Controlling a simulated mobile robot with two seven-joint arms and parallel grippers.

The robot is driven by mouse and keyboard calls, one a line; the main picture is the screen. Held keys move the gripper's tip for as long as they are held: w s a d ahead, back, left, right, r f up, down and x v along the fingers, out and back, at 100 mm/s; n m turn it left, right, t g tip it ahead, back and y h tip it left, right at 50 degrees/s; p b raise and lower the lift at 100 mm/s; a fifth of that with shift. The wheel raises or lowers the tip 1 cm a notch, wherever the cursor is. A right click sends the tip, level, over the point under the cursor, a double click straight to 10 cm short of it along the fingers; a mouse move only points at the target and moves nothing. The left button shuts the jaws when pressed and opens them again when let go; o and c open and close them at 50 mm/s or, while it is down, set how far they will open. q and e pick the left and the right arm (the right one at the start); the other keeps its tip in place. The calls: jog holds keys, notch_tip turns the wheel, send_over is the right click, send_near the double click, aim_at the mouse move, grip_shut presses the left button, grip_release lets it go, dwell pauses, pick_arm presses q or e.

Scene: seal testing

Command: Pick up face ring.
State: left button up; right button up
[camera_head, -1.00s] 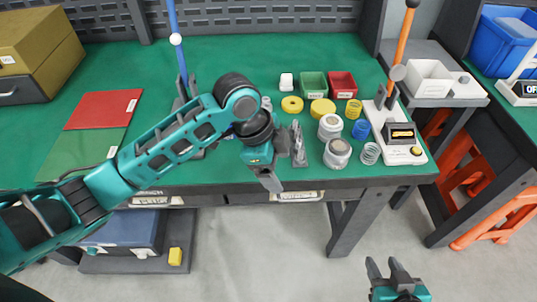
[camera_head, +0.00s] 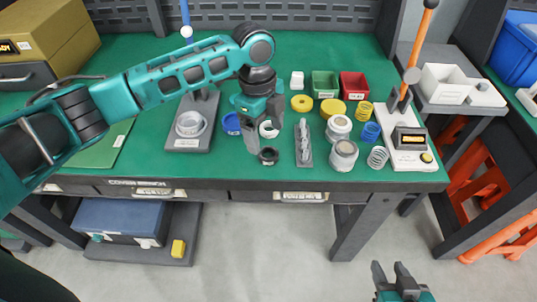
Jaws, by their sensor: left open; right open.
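Several ring-like parts lie on the green bench; no label shows which is the face ring. A small white ring (camera_head: 269,130) and a dark ring (camera_head: 269,156) lie by my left gripper (camera_head: 263,133). That gripper is open and points down, its fingers on either side of the white ring as seen from above; I cannot tell whether it touches. A blue ring (camera_head: 232,123) is left of it, partly hidden by the gripper. A yellow ring (camera_head: 301,103) and a yellow disc (camera_head: 333,107) lie behind right. My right gripper (camera_head: 391,269) is open and empty, low over the floor.
A grey fixture with a clear cup (camera_head: 190,124) stands left. Green (camera_head: 324,84) and red bins (camera_head: 354,86) are behind.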

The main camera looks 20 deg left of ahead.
aim_at(268, 152)
pick_arm(q)
jog(key=f, duration=0.5)
jog(key=shift+d+f+b, duration=0.25)
jog(key=shift+f+b, duration=0.05)
jog(key=shift+f, duration=0.1)
jog(key=c, duration=0.9)
